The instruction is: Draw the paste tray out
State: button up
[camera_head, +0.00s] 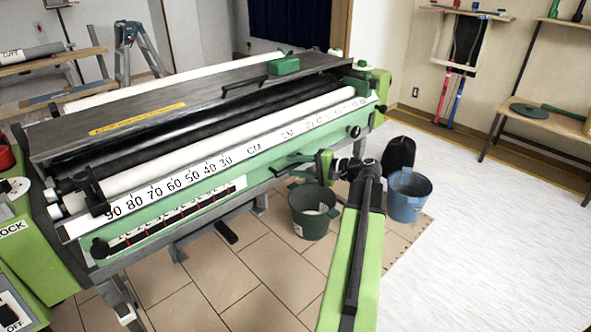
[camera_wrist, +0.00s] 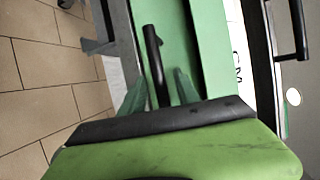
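The pasting machine (camera_head: 190,150) has a long green front panel (camera_head: 185,217) below its centimetre ruler (camera_head: 215,160); I take this panel to be the front of the paste tray, and it also shows in the wrist view (camera_wrist: 208,55). A black bar handle (camera_wrist: 153,55) stands on the green surface in the wrist view. My gripper (camera_wrist: 160,80) is open, with one dark green finger on each side of the handle's near end in that view. Contact is not clear. In the head view my gripper (camera_head: 300,172) is at the machine's front, right of centre, and its fingertips are small there.
A dark green bucket (camera_head: 312,212) and a blue bucket (camera_head: 408,195) stand on the floor close to my arm. A black object (camera_head: 398,155) is behind the blue bucket. Tiled floor (camera_head: 225,275) lies clear in front of the machine. A wooden shelf (camera_head: 550,118) stands at right.

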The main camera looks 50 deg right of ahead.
jog(key=shift+w+a, duration=0.15)
jog(key=shift+w, duration=0.15)
grip_shut()
dwell(1.3)
